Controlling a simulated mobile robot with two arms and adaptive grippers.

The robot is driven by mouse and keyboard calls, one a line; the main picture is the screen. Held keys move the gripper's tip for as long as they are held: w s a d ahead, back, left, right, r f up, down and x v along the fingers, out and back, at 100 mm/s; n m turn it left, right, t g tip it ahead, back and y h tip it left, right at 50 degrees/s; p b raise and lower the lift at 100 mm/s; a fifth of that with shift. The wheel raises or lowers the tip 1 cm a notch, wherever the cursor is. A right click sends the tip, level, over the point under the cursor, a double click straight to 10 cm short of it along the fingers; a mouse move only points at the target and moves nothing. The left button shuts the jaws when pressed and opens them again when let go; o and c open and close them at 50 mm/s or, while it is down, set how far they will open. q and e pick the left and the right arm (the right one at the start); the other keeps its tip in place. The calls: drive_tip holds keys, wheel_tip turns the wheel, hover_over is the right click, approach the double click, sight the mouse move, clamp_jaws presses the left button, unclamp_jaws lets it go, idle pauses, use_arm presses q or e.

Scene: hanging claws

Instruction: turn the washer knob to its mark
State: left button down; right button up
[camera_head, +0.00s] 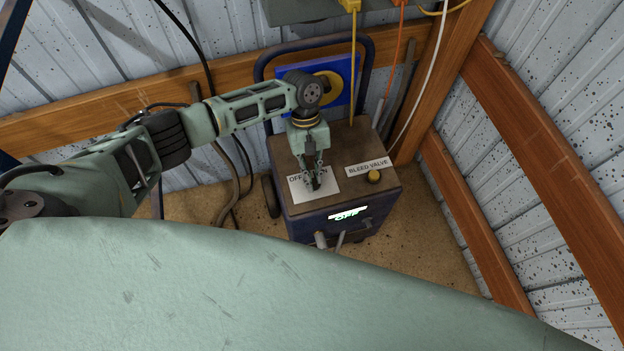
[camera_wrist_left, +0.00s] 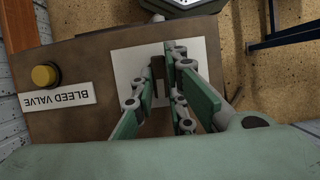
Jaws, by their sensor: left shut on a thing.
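The washer (camera_head: 362,150) is a dark blue wheeled box with a brown top. A white plate (camera_head: 328,187) lettered "OFF" lies on that top; it also shows in the left wrist view (camera_wrist_left: 127,68). My left gripper (camera_head: 314,180) reaches down from above onto the plate. In the left wrist view its fingers (camera_wrist_left: 161,72) are closed around the small dark knob (camera_wrist_left: 159,90), which they mostly hide. I cannot make out the knob's pointer or the target mark. My right gripper is not in view.
A yellow button (camera_head: 374,176) with a "BLEED VALVE" label (camera_head: 368,167) sits right of the plate. A blue panel with a yellow ring (camera_head: 328,88) and a tubular handle (camera_head: 368,60) rise behind. Cords hang nearby. Ribbed walls and wooden rails (camera_head: 470,215) enclose the corner.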

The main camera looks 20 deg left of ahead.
use_arm(q)
drive_tip(key=shift+s+d+f+m+g+y, duration=0.1)
drive_tip(key=shift+f+m+g+y, duration=0.1)
drive_tip(key=shift+m, duration=0.35)
drive_tip(key=shift+s+d+f+m+g+y, duration=0.1)
drive_tip(key=shift+m+y, duration=0.1)
drive_tip(key=shift+m, duration=0.35)
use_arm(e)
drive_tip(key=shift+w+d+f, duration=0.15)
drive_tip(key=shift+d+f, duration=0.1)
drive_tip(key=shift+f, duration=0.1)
use_arm(q)
drive_tip(key=shift+m, duration=0.3)
